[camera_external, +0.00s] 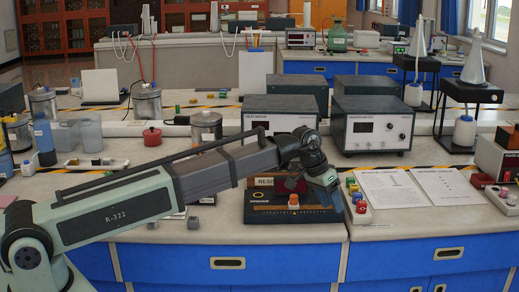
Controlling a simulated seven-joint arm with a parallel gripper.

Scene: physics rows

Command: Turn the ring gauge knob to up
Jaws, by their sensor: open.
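A dark apparatus (262,216) with a sign partly reading "RESO" stands at the front edge of the bench, right of the middle. An orange knob (293,203) sits on its front. A row of small marks runs along the front below it. I cannot read a label naming a ring gauge, and the way the knob points is too small to tell. My gripper (330,200) hangs over the right end of this apparatus, right of the orange knob and apart from it. It is open with nothing seen in it. My wrist hides part of the apparatus behind.
A grey meter box (372,126) and another box (280,117) stand behind. A strip of coloured terminals (357,203) lies close to the right of my gripper. Printed sheets (391,190) lie beyond it. Glassware and metal pots crowd the left.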

